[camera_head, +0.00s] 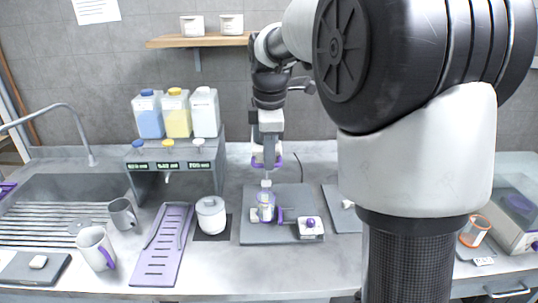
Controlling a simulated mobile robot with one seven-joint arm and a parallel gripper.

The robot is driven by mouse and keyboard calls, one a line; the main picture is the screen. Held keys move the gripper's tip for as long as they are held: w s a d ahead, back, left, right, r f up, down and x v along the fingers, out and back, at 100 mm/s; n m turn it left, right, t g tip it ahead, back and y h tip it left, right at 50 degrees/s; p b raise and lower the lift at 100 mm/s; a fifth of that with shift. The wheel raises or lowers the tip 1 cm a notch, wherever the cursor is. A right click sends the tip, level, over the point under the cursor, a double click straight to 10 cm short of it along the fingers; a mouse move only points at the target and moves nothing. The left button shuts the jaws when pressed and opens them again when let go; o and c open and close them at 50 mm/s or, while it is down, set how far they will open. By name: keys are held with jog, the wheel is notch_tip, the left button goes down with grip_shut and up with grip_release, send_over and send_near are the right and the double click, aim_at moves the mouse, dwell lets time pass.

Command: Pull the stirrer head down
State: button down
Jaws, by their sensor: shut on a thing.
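The stirrer stands on a grey mat in the middle of the counter. Its white and purple stirrer head (260,160) is raised, just under my gripper. My gripper (268,148) points down from above and is shut on the head; the fingertips are small and partly hidden. Below the head, a clear vessel with purple trim (266,206) stands upright on the mat, with a narrow piece above it reaching up toward the head. A white control box with a purple knob (310,227) sits to its right. My arm hides part of the stirrer's upper area.
A rack with blue, yellow and white bottles (175,160) stands to the left. A white lidded jar (211,214), a lilac slotted tray (163,245) and mugs (96,247) are on the left counter, near the sink (60,185). A wooden shelf (197,41) hangs behind.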

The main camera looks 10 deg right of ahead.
notch_tip(320, 180, down, 11)
jog(key=b, duration=0.4)
jog(key=shift+b, duration=0.35)
jog(key=shift+s, duration=0.15)
jog(key=c, duration=1.9)
grip_release()
jog(key=shift+f, duration=0.1)
jog(key=shift+o, duration=0.3)
jog(key=shift+r, duration=0.2)
notch_tip(320, 180, up, 17)
jog(key=s+p, duration=0.2)
jog(key=shift+s+a, duration=0.25)
jog(key=shift+s, duration=0.1)
